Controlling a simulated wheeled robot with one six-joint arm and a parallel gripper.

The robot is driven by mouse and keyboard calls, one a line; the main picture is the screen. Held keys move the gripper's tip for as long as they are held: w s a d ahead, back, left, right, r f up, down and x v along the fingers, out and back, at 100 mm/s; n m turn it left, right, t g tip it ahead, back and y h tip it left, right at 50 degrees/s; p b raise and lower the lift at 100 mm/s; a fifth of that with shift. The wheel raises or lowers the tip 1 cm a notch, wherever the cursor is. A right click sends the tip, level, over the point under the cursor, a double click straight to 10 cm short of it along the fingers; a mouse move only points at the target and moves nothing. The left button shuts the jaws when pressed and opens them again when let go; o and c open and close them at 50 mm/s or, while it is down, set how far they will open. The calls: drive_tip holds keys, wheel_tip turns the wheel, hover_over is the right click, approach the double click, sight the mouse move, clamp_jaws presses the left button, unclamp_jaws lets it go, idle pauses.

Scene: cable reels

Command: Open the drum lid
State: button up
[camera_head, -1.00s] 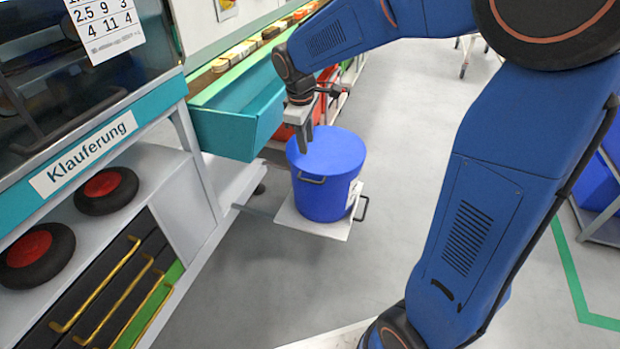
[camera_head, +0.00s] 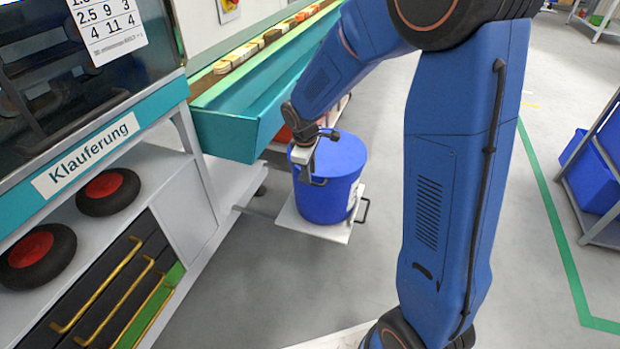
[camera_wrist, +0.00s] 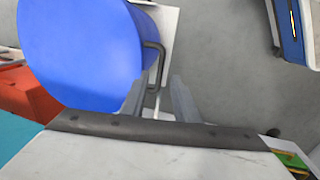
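The blue drum (camera_head: 328,198) stands upright on a small white platform (camera_head: 300,224). Its flat blue lid (camera_head: 343,150) is on top, and I see no gap under it in the head view. My gripper (camera_head: 307,172) is at the drum's near left side, beside the rim and close to a dark handle (camera_head: 317,183). In the wrist view, the two grey fingers of my gripper (camera_wrist: 158,88) are apart. The handle (camera_wrist: 162,58) shows near and between the fingertips; I cannot tell whether they touch it. The blue drum lid (camera_wrist: 82,45) fills the upper left there.
A teal trough (camera_head: 228,135) runs along the bench left of the drum. A red bin (camera_wrist: 25,95) is beside the drum. The grey floor right of the platform is clear.

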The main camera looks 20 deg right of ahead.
drive_tip(key=shift+w+d+f, duration=0.1)
drive_tip(key=shift+w+f, duration=0.05)
drive_tip(key=shift+f, duration=0.7)
drive_tip(key=shift+w+d+f, duration=0.1)
drive_tip(key=shift+w+f, duration=0.05)
drive_tip(key=shift+f, duration=0.7)
drive_tip(key=shift+c, duration=0.7)
clamp_jaws()
drive_tip(key=shift+r, duration=0.15)
